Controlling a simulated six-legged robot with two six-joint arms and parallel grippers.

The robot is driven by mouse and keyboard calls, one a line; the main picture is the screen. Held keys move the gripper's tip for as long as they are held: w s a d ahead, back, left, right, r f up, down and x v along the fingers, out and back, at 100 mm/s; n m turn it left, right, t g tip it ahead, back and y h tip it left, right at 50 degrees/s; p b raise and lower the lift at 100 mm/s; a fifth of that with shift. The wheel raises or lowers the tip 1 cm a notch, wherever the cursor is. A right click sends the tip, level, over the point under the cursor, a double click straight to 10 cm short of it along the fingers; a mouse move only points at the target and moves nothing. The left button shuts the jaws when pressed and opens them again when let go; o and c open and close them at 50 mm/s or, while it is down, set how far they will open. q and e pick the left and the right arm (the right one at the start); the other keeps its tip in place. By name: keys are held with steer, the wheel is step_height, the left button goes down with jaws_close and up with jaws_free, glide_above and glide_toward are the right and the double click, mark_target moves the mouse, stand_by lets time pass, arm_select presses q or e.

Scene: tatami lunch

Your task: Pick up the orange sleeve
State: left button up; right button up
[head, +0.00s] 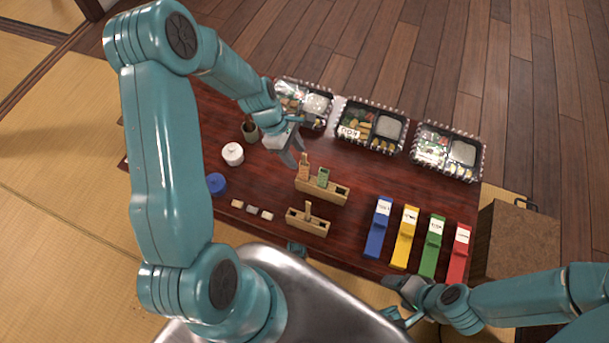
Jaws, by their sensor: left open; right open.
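The orange sleeve (304,167) stands upright in the left part of a wooden holder (335,196) in the middle of the dark red table. A green sleeve (322,177) stands beside it in the same holder. My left gripper (297,152) is open, just above and left of the orange sleeve's top. I cannot tell whether its fingers touch the sleeve. My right gripper (394,299) is open and empty at the table's front edge, far from the sleeve.
Three filled lunch boxes (370,127) line the back. Blue (377,232), yellow, green and red labelled pieces lie at right. A white pot (232,154), dark cup (250,132) and blue round item (216,184) stand left. A second holder (307,224) is in front.

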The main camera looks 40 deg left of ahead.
mark_target(302, 162)
arm_select(q)
steer(key=x, duration=0.1)
steer(key=b+x, duration=0.1)
steer(key=x, duration=0.3)
steer(key=shift+w+f+b, duration=0.15)
steer(key=shift+w+b, duration=0.15)
steer(key=shift+b, duration=0.1)
jaws_close()
